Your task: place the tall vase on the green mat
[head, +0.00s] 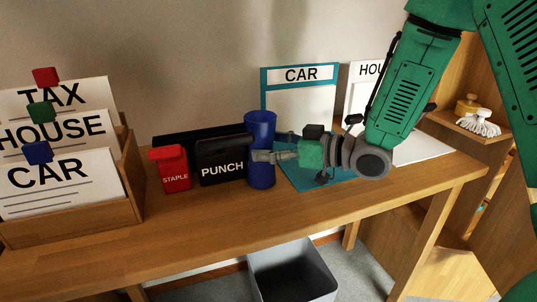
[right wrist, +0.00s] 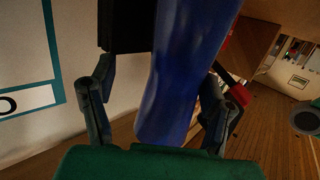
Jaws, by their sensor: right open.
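The tall blue vase (head: 261,178) stands upright on the desk, right of the black punch box. It also shows large in the right wrist view (right wrist: 178,75). My right gripper (head: 262,156) reaches in from the right at the vase's mid-height. In the right wrist view its open fingers (right wrist: 158,85) lie on either side of the vase, with a clear gap at the left finger; contact at the right finger cannot be told. A teal-green mat (head: 338,173) lies on the desk right of the vase, partly hidden by my gripper. My left gripper is out of view.
A black PUNCH box (head: 222,163) stands close left of the vase, with a red STAPLE box (head: 170,168) beyond. A CAR board (head: 300,100) stands behind the mat. A wooden card holder (head: 75,222) is at left. A grey bin (head: 293,273) is below the desk.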

